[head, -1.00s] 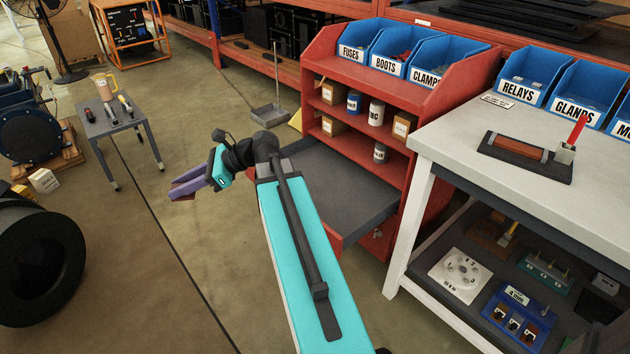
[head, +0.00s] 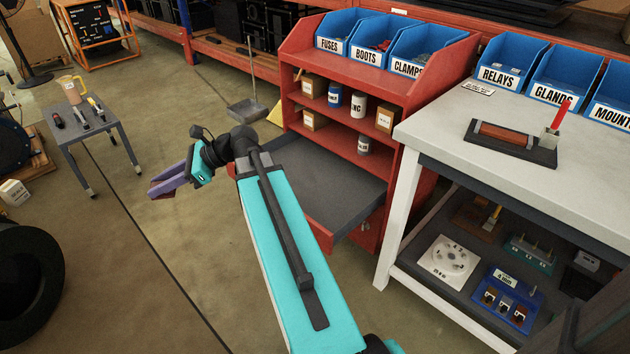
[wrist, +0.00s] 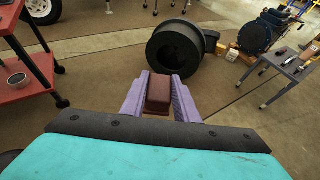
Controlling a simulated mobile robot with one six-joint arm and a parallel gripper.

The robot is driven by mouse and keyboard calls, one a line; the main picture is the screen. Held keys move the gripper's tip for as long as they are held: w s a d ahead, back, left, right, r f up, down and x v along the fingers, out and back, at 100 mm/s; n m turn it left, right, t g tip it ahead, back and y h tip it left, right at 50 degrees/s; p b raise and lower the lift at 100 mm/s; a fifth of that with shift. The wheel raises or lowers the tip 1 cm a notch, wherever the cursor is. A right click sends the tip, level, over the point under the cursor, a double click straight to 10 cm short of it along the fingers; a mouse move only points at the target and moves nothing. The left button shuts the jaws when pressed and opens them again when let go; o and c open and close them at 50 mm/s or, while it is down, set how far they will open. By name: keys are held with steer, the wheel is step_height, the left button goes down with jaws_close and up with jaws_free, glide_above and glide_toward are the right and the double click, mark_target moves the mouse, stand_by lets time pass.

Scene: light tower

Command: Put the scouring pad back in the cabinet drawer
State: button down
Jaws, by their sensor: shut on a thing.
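The scouring pad is a reddish-brown block (wrist: 159,93) held between the two purple fingers of my gripper (wrist: 160,80) in the wrist view. In the head view my gripper (head: 165,187) is in the air over open floor, left of the red cabinet (head: 345,67), and the pad is mostly hidden by the fingers. The cabinet's wide drawer (head: 325,190) is pulled out below its shelves. Its dark floor looks empty where I can see it; my arm hides part of its left side.
A white workbench (head: 480,130) stands right of the drawer, with labelled blue bins behind. A small grey table (head: 95,130) with tools and a jug stands at the left. A dustpan (head: 248,110) is behind the arm.

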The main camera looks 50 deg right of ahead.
steer(key=w+d+f+m+t+h+b, duration=0.1)
steer(key=w+d+f+m+t+h, duration=0.2)
steer(key=d, duration=0.7)
steer(key=m+t+h+b, duration=0.2)
steer(key=m+h+b, duration=0.3)
steer(key=m+h, duration=0.35)
glide_above(299, 192)
step_height(299, 192, down, 17)
steer(key=shift+w+f, duration=0.1)
steer(key=shift+f+b, duration=0.65)
steer(key=shift+f, duration=1.85)
steer(key=shift+f+b, duration=0.95)
steer(key=shift+f, duration=1.55)
steer(key=shift+f, duration=0.15)
